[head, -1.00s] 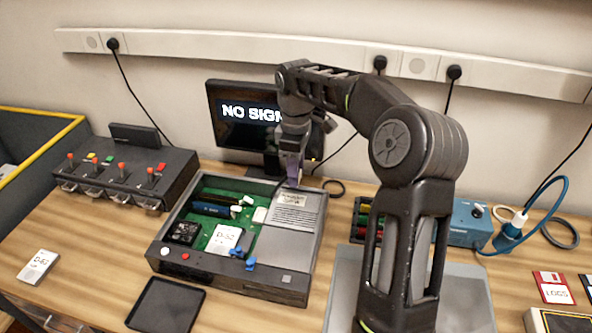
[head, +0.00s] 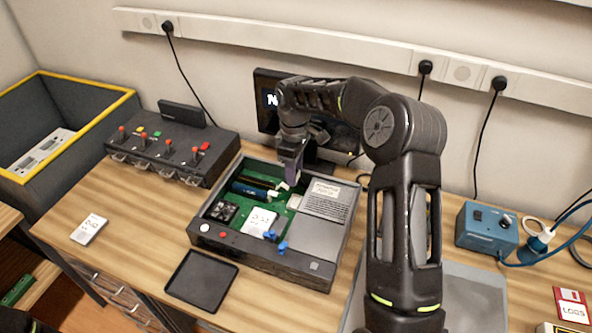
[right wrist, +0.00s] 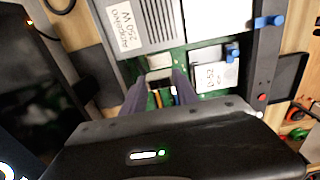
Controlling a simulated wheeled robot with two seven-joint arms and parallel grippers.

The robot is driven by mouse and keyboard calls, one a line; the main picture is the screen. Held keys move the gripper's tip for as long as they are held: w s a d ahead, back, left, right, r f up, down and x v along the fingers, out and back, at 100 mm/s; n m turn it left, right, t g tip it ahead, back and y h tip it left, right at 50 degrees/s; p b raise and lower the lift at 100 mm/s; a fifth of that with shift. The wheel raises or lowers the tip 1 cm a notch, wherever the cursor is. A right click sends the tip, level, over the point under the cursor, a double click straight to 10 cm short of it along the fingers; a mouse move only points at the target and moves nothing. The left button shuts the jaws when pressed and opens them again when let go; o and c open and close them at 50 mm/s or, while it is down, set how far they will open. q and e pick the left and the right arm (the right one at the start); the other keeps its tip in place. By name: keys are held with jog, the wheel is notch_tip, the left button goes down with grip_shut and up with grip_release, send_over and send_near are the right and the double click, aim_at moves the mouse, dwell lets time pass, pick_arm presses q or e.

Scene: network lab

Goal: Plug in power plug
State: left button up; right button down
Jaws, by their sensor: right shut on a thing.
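The open grey computer case (head: 255,265) holds a green board, and its power supply (head: 326,197) is at the right. The supply's label shows in the right wrist view (right wrist: 125,25). My right gripper (head: 290,181) reaches down over the back of the board, just left of the supply. Its two fingers are shut on a small whitish plug (right wrist: 159,77), seen between the fingertips in the right wrist view. A white block (right wrist: 160,60) on the board lies close by it; whether they touch I cannot tell. My left gripper is out of view.
A monitor (head: 268,112) stands behind the case. A switch box (head: 165,158) is at the left, a black tray (head: 201,281) in front, and a blue box (head: 487,229) at the right.

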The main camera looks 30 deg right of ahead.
jog(key=shift+f, duration=0.1)
jog(key=b, duration=0.5)
send_over(295, 202)
jog(key=shift+f, duration=3.9)
jog(key=shift+f+b, duration=0.65)
jog(key=shift+f, duration=0.15)
jog(key=c, duration=0.6)
grip_release()
jog(key=shift+r, duration=0.1)
jog(key=shift+r+p, duration=2.6)
jog(key=shift+r, duration=1.4)
